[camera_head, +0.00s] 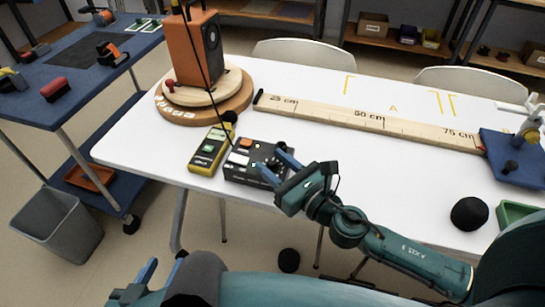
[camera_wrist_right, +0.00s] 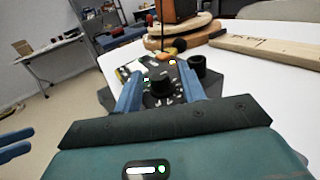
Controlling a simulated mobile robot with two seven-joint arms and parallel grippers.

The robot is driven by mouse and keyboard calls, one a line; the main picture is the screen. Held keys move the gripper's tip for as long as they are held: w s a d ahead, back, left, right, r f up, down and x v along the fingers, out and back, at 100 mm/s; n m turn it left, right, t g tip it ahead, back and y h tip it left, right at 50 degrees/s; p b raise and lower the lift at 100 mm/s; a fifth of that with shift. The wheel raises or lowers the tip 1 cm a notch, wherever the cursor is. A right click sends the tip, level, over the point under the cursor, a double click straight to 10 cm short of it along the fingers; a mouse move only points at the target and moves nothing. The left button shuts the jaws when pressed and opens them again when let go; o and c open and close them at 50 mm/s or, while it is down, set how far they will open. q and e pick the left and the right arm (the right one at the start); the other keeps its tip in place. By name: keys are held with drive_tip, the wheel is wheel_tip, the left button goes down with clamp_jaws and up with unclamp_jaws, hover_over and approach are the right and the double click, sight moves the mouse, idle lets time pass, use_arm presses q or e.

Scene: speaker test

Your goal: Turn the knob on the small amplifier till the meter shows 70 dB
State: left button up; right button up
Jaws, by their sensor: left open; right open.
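The small black amplifier (camera_head: 234,172) sits near the table's front edge, an orange patch on its top. Its black knob (camera_wrist_right: 160,84) stands between the blue fingers of my right gripper (camera_wrist_right: 160,92) in the right wrist view, with gaps visible beside it. In the head view my right gripper (camera_head: 278,167) is open over the amplifier's right end and partly hides it. The yellow meter (camera_head: 197,164) lies left of the amplifier; its reading is too small to tell. My left gripper (camera_head: 132,283) is open and empty, low at the bottom left, away from the table.
An orange speaker (camera_head: 190,50) stands on a round wooden turntable (camera_head: 240,104) behind the meter, a cable hanging in front. A long wooden ruler (camera_head: 340,117) runs right towards a blue base (camera_head: 510,150). A black ball (camera_head: 469,213) lies at the right front. The middle tabletop is clear.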

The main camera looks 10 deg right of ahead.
drive_tip(key=shift+w+a, duration=0.25)
drive_tip(key=shift+w, duration=0.15)
clamp_jaws()
